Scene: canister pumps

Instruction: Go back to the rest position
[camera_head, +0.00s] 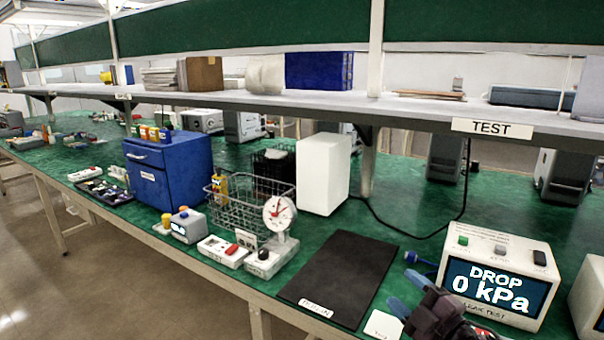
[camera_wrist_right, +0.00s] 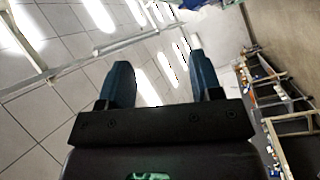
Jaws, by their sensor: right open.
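My right gripper (camera_head: 405,294) is at the lower right of the head view, above the front edge of the green bench. Its blue fingers stand apart with nothing between them, beside the black mat and the leak tester. In the right wrist view the two fingers (camera_wrist_right: 160,85) are also apart and empty, with ceiling tiles and bright lights behind them. My left gripper does not show in either view.
A leak tester (camera_head: 497,280) reading "DROP 0 kPa" stands close to the right gripper. A bare black mat (camera_head: 340,278) lies left of it. A wire basket (camera_head: 250,205), a dial gauge (camera_head: 277,214) and a blue cabinet (camera_head: 170,175) stand further left. A shelf (camera_head: 420,108) overhangs the bench.

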